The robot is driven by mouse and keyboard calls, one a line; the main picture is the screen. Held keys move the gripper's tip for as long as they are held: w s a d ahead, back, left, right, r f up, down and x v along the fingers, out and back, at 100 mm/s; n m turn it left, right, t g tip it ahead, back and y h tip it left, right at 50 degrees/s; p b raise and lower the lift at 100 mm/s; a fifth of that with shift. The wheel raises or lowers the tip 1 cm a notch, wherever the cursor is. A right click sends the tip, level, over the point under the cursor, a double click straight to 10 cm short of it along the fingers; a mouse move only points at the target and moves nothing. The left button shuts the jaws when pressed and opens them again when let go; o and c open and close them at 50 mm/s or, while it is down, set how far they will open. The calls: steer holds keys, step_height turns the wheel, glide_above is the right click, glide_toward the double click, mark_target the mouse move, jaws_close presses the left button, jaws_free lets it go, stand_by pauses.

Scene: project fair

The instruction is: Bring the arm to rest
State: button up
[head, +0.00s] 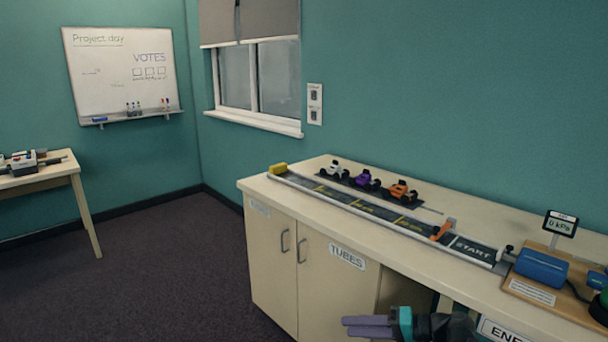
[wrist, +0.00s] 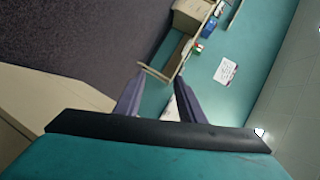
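My gripper (head: 348,326) shows low in the head view, in front of the counter's cabinets, with its grey-purple fingers pointing left. In the wrist view the two fingers of my gripper (wrist: 160,80) stand apart with nothing held between them. It is open and empty. Most of my arm is out of the head view.
The counter (head: 471,222) carries a track (head: 375,210), several toy cars including a purple one (head: 366,181), and a blue pump unit (head: 541,266) on a wooden board. A table (head: 39,176) stands far left. The carpet (head: 150,275) between is clear.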

steer(key=s+a+f+g+h+p, duration=0.3)
steer(key=s+a+f+g, duration=0.15)
steer(key=s+f, duration=0.65)
steer(key=s+a+f+g+h+p, duration=0.25)
steer(key=s+a+f+g, duration=0.4)
steer(key=f, duration=0.85)
steer(key=s+d+f+h+p, duration=0.1)
steer(key=s+d+f+h, duration=0.2)
steer(key=s+d+f, duration=0.3)
steer(key=s+d+f+h+p, duration=0.1)
steer(key=s+d+f+h, duration=0.25)
steer(key=s, duration=0.55)
steer(key=d, duration=0.1)
steer(key=w+d+f+h, duration=0.1)
steer(key=d, duration=0.1)
steer(key=d+f+h, duration=0.1)
steer(key=d, duration=0.1)
steer(key=shift+w+t, duration=0.4)
